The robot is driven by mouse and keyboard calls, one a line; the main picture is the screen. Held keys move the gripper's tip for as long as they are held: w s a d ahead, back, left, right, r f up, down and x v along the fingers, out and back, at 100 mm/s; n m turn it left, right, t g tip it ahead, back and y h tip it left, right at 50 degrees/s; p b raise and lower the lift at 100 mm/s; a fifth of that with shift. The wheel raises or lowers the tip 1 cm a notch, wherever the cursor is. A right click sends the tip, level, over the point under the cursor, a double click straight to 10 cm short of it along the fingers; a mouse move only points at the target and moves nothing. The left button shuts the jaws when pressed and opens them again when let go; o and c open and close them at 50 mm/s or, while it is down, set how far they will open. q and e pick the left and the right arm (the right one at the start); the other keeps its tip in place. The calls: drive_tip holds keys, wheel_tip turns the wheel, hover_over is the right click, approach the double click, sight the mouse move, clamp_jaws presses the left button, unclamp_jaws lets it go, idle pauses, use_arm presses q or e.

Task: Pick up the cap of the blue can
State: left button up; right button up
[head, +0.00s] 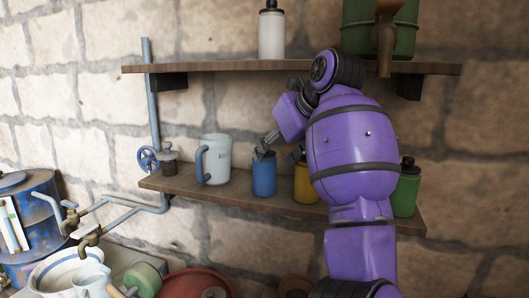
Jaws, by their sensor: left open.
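The blue can (264,177) stands upright on the lower wooden shelf, between a pale jug and a yellow can. Its dark cap (263,154) is at its top, partly covered by a gripper finger. My left gripper (277,152) is open, at cap height. One finger is over or beside the cap, and the other appears to the right, near the yellow can. I cannot tell whether the finger touches the cap. My purple left arm hides part of the shelf's right side. My right gripper is out of view.
The pale jug (215,160) stands left of the blue can. The yellow can (305,185) is close on its right, partly behind my arm, and a green can (406,190) is farther right. The upper shelf (220,67) overhangs, holding a white bottle (271,35).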

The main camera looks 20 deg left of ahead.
use_arm(q)
drive_tip(key=w+a, duration=0.2)
drive_tip(key=a, duration=0.1)
drive_tip(key=shift+w+a+f+p, duration=0.1)
drive_tip(key=shift+w+f+p, duration=0.1)
drive_tip(key=shift+p, duration=0.15)
drive_tip(key=shift+w+f, duration=0.1)
drive_tip(key=shift+f, duration=0.15)
drive_tip(key=shift+c, duration=0.4)
drive_tip(key=c, duration=0.8)
